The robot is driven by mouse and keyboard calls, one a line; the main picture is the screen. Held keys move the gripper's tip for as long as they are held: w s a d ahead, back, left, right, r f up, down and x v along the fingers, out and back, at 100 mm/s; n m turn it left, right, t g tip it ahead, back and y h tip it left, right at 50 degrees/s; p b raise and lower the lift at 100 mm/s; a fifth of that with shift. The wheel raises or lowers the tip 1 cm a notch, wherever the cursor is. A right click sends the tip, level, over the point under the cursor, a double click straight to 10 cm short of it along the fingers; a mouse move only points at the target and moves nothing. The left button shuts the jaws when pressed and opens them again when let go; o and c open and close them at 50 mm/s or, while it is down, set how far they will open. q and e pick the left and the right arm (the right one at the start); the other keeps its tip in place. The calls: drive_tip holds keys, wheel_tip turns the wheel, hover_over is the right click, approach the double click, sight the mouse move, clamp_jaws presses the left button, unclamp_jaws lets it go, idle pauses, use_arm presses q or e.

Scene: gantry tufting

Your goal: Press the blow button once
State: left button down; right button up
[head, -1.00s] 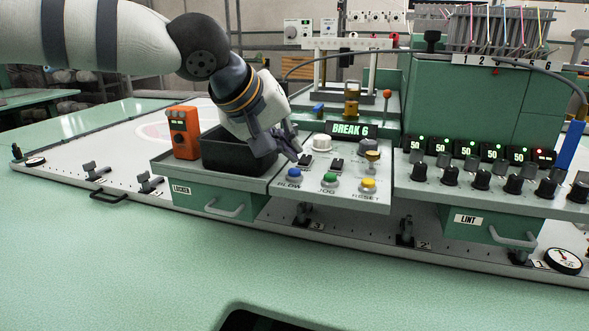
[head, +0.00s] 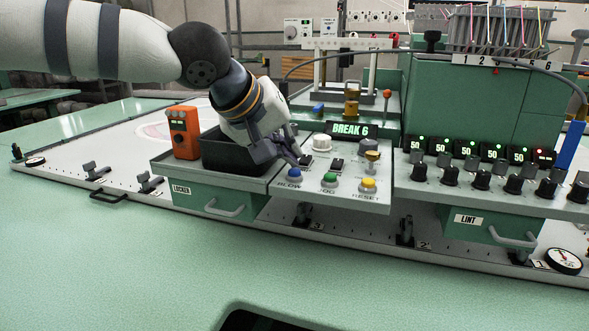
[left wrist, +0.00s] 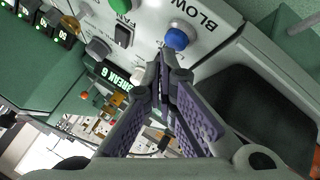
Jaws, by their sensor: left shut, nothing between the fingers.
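The blue blow button (head: 294,173) sits at the front left of the control panel (head: 318,189), with the word BLOW below it. My left gripper (head: 296,160) is shut and empty, its fingertips just above and behind the blue button. In the left wrist view the closed fingertips (left wrist: 165,62) are close to the blue button (left wrist: 177,39). I cannot tell whether they touch it. My right gripper is in neither view.
A green button (head: 330,179) and a yellow reset button (head: 368,185) stand to the right on the panel. A black tray (head: 225,165) and an orange device (head: 183,133) are to the left. A display (head: 351,130) reads BREAK 6.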

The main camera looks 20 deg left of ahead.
sight(290, 170)
use_arm(q)
drive_tip(key=shift+f, duration=0.55)
idle(0.6)
drive_tip(key=shift+r, duration=1)
drive_tip(key=shift+r, duration=2.5)
